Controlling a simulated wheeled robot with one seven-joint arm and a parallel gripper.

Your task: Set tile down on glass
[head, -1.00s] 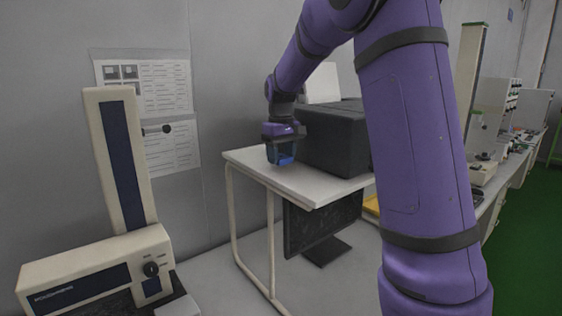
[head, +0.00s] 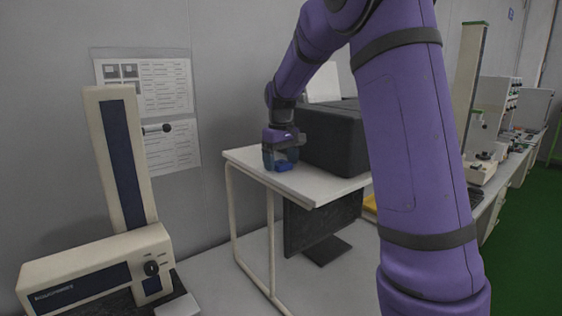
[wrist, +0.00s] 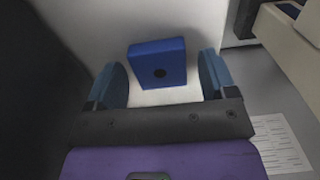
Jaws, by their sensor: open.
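A blue square tile (wrist: 157,63) with a dark round spot lies on the white tabletop (wrist: 185,22). In the head view the tile (head: 283,167) is near the front left of the white table (head: 318,186). My gripper (head: 281,160) is just above the table, pointing down. In the wrist view its two blue fingers stand apart on either side of the tile, with a gap showing on both sides, so my gripper (wrist: 163,66) is open and not holding it. I cannot make out a glass object in either view.
A big black box-shaped device (head: 335,138) stands on the table close to the right of my gripper. A dark monitor (head: 322,222) is below the tabletop. A cream instrument with a tall column (head: 122,160) stands at left.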

